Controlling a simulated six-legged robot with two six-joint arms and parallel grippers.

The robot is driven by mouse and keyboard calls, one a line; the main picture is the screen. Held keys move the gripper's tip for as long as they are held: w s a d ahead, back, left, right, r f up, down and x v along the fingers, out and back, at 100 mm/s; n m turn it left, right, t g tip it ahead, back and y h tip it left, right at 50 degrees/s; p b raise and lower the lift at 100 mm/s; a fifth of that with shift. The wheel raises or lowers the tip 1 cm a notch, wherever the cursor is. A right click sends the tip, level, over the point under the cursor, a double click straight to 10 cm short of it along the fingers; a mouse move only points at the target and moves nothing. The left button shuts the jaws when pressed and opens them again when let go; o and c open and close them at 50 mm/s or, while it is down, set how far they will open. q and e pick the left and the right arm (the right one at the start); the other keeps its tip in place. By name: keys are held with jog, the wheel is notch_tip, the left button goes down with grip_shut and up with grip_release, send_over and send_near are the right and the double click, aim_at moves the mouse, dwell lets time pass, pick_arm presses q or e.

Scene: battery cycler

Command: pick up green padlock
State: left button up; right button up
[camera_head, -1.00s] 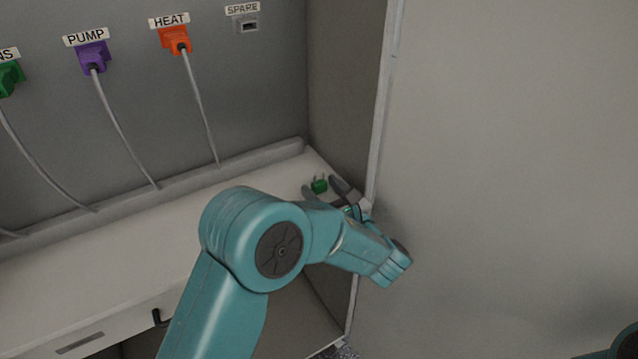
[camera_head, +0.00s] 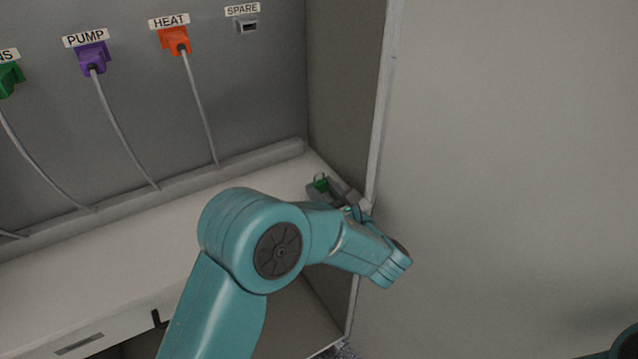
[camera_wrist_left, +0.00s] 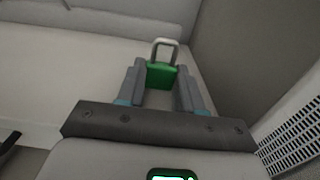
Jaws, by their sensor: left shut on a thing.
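The green padlock (camera_head: 320,183) is at the right end of the white shelf, near the cabinet's side wall. In the left wrist view the padlock (camera_wrist_left: 161,76) shows its green body between the two grey fingers, with its grey shackle pointing away from the wrist. My left gripper (camera_head: 332,189) is shut on the padlock's body, one finger on each side; it also shows in the left wrist view (camera_wrist_left: 161,80). In the head view the fingers hide part of the body. My right gripper is not in view.
The white shelf (camera_head: 110,245) is clear to the left. Behind it, purple (camera_head: 93,57) and orange (camera_head: 175,40) plugs have cables hanging to a ledge. An empty SPARE socket (camera_head: 247,25) is beside them. The cabinet's side wall (camera_head: 345,80) stands close right of the gripper.

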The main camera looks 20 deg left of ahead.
pick_arm(q)
jog(key=shift+r+p, duration=1.25)
jog(key=shift+r, duration=0.75)
jog(key=shift+v, duration=1.55)
jog(key=v, duration=0.9)
jog(key=shift+b, duration=0.3)
jog(key=shift+a, duration=0.1)
